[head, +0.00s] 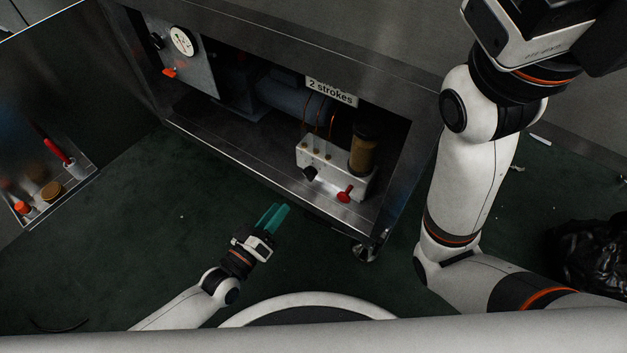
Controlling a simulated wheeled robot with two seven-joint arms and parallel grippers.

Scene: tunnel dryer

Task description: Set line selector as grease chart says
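A pale grease block (325,168) with brass fittings, a black knob (309,173), a red handle (345,194) and an amber reservoir (363,155) sits inside the open cabinet bay. I cannot tell where the knob points. A label (331,92) above it reads "2 strokes"; its upper part is hidden by the cabinet's edge. My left gripper (277,215), with teal fingers, is below and left of the block, apart from it. Its fingers lie close together in this view, and I cannot tell if they are open. My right arm is at the right; its fingers are out of view.
A gauge (181,40) and an orange lever (170,72) are on a panel at upper left. A tray (75,185) on the left holds a red-handled tool (56,150) and small containers. The cabinet's front sill (250,168) runs below the bay. A black bag (592,255) lies at right.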

